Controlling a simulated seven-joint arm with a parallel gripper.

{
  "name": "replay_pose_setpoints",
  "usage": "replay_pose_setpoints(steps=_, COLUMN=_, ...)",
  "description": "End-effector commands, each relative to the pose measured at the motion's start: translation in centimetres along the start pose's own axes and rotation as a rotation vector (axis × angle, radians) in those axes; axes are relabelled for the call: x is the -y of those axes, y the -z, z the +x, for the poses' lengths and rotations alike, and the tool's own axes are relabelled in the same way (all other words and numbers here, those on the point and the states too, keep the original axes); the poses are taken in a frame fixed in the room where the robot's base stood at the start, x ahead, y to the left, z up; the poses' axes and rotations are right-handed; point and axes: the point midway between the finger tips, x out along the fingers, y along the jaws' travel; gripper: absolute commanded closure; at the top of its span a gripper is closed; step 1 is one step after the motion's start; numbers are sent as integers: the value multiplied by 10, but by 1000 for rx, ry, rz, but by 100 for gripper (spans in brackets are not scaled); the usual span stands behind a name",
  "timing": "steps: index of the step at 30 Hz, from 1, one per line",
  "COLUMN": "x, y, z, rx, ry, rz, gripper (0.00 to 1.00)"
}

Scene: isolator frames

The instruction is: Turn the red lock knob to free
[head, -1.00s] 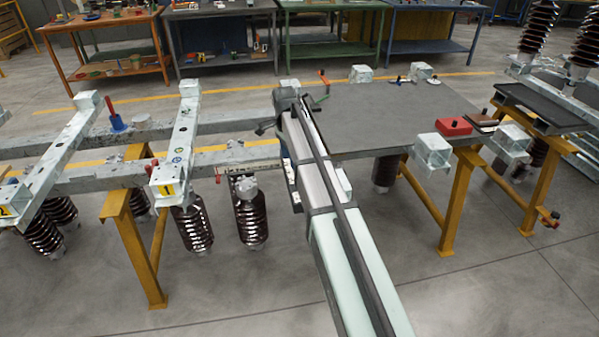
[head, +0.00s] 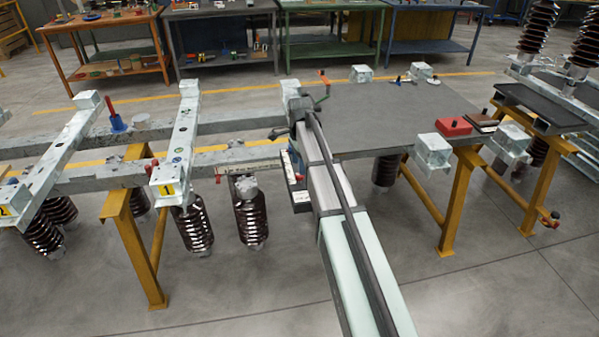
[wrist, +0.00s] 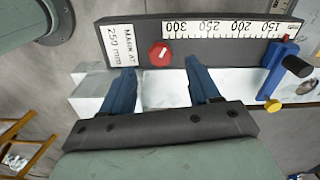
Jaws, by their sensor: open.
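The red lock knob (wrist: 160,54) is a small round knob with a pale mark. It sits on a dark bar (wrist: 210,50) with a printed millimetre scale, in the wrist view. My gripper (wrist: 159,68) is open, its two blue fingers pointing toward the bar. The knob lies just beyond the fingertips, roughly midway between them in the picture; I see no contact. The gap in depth is hard to judge.
A blue slider (wrist: 276,70) with a black knob and a yellow knob sits at the bar's right. A white label (wrist: 122,45) reads "MAIN AT 250 mm".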

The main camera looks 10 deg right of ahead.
Motion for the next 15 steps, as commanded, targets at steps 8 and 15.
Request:
replay_pose_setpoints(steps=8, x=0, y=0, z=35, rx=0, ry=-1, rz=0, gripper=39)
replay_pose_setpoints(steps=15, x=0, y=0, z=44, rx=0, ry=0, rz=0, gripper=39)
